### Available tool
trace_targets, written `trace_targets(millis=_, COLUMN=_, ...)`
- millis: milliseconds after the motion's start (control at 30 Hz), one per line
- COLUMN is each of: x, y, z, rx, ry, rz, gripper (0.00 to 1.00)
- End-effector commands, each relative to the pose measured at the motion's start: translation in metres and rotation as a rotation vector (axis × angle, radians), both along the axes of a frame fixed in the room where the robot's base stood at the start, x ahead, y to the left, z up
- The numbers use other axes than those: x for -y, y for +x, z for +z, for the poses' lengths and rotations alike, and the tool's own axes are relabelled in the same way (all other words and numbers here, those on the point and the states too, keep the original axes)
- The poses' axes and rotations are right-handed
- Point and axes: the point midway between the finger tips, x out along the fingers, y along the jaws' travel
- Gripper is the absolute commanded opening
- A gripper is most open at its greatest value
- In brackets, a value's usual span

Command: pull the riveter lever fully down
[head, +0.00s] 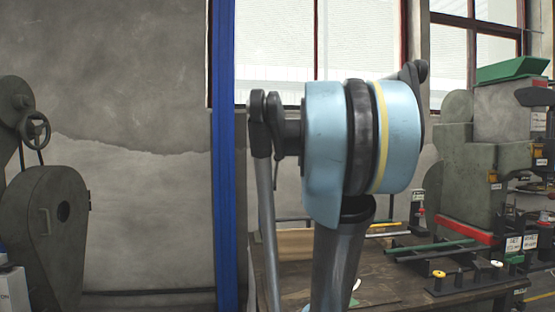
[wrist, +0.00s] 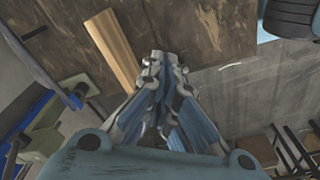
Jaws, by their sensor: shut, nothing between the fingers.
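My gripper (wrist: 165,65) shows in the wrist view with its fingers together and nothing between them. It points at a brown wooden surface, and no lever is visible at its fingertips. In the head view my own blue arm fills the middle, and the gripper is not visible there. A grey-green machine (head: 470,195) with a green top and a red bar stands at the right. A dark rounded part (head: 535,97) sticks out near its top. I cannot tell whether this machine is the riveter or whether that part is its lever.
The wooden workbench (head: 385,285) carries a green-topped bar (head: 440,246) and a black rack (head: 470,279) with colored knobs. A pale wooden strip (wrist: 112,48) lies left of my gripper in the wrist view. A blue post (head: 224,160) and another grey machine (head: 50,225) stand at the left.

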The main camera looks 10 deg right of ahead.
Motion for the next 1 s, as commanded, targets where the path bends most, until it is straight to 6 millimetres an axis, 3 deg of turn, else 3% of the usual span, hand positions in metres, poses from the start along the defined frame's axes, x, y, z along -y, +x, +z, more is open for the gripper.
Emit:
trace_targets(millis=800, x=0.018, y=0.0, z=0.073, rx=0.0, ry=0.0, rz=-0.002, gripper=0.0)
trace_targets(millis=1000, x=0.02, y=0.0, z=0.079, rx=0.0, ry=0.0, rz=-0.001, gripper=0.0)
